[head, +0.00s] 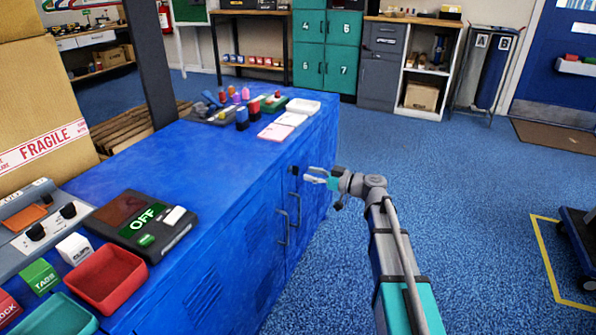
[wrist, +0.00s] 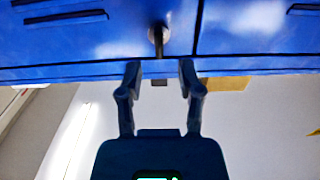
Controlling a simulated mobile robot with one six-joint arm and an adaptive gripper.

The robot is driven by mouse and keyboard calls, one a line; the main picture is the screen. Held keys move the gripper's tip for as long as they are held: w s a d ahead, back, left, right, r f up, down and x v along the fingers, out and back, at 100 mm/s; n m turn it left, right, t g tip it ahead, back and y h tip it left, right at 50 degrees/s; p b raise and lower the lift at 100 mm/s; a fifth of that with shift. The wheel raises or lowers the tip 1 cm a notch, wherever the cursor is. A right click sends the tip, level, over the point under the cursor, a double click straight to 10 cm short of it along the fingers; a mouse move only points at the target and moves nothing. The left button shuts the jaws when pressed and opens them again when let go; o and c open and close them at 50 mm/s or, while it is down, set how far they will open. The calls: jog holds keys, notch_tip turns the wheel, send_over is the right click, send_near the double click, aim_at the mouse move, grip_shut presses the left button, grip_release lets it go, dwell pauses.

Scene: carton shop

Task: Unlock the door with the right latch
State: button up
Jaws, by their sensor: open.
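A blue cabinet (head: 262,150) with two closed doors stands at the left, with two upright dark handles (head: 282,228) on its front. A small dark latch (head: 293,171) sits near the top of the door front, above the handles. In the wrist view a metal latch or knob (wrist: 158,38) with a short stem shows close to a door seam. Whether both views show the same latch, I cannot tell. My gripper (head: 312,176) is open and empty, pointing at the cabinet front, a little to the right of the latch. In the wrist view its fingertips (wrist: 160,68) are apart, with the latch lined up between and beyond them.
The cabinet top bears a black OFF box (head: 147,226), a red tray (head: 105,276), bottles and papers. A carton (head: 40,100) stands at the left. Green lockers (head: 327,52) are at the back.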

aim_at(296, 170)
jog(key=shift+x, duration=2.7)
grip_shut()
jog(key=shift+d, duration=0.4)
jog(key=shift+a, duration=0.4)
